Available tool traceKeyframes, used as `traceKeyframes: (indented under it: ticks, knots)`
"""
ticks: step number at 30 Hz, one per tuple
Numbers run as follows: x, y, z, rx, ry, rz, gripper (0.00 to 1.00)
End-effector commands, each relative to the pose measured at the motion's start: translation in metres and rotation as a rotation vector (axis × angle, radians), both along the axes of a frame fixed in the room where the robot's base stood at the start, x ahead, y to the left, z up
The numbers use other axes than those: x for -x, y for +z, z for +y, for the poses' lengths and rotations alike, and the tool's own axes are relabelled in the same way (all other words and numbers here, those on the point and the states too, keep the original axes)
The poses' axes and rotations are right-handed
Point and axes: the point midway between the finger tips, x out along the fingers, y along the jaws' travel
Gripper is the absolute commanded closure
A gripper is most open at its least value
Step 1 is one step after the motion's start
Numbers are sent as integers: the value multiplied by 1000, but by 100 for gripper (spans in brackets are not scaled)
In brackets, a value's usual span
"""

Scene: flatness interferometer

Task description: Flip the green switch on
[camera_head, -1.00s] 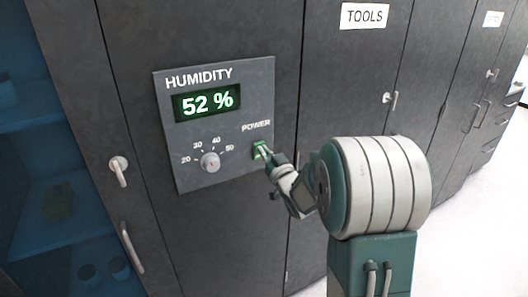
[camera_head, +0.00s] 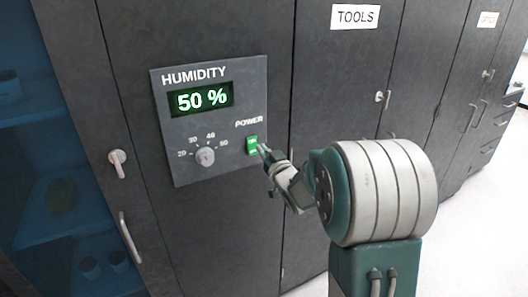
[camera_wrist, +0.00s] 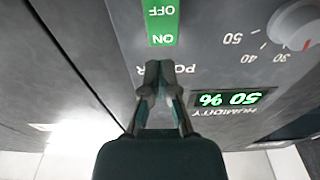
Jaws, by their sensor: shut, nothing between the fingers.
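The green power switch (camera_head: 252,145) is on the right side of the grey humidity panel (camera_head: 225,155), under the word POWER. In the wrist view the switch (camera_wrist: 163,22) is upside down, with OFF at the top of the picture and ON nearer my fingertips. My gripper (camera_head: 264,149) is shut and empty, its tips just right of the switch in the head view. In the wrist view my gripper (camera_wrist: 158,66) points at the panel close to the ON end; I cannot tell whether it touches. The display (camera_head: 202,98) is lit and reads 50 %.
A round dial (camera_head: 205,157) sits left of the switch on the panel. Dark cabinet doors with handles surround the panel, one labelled TOOLS (camera_head: 355,16). A blue-tinted shelf compartment (camera_head: 50,170) is at the left. Bare floor shows at the right.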

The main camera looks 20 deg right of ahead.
Motion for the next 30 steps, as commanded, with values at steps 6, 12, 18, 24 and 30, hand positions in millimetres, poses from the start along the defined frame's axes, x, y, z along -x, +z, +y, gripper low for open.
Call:
traceKeyframes:
  ticks: [6, 12, 18, 24, 30]
  knots:
    - [20, 5, -1, 2, 0, -2, 100]
    - [46, 10, -5, 2, -1, -1, 100]
    - [78, 16, -9, 1, -1, -3, 100]
    - [96, 18, -11, 1, 1, 0, 100]
    - [98, 18, -11, 0, 1, -1, 100]
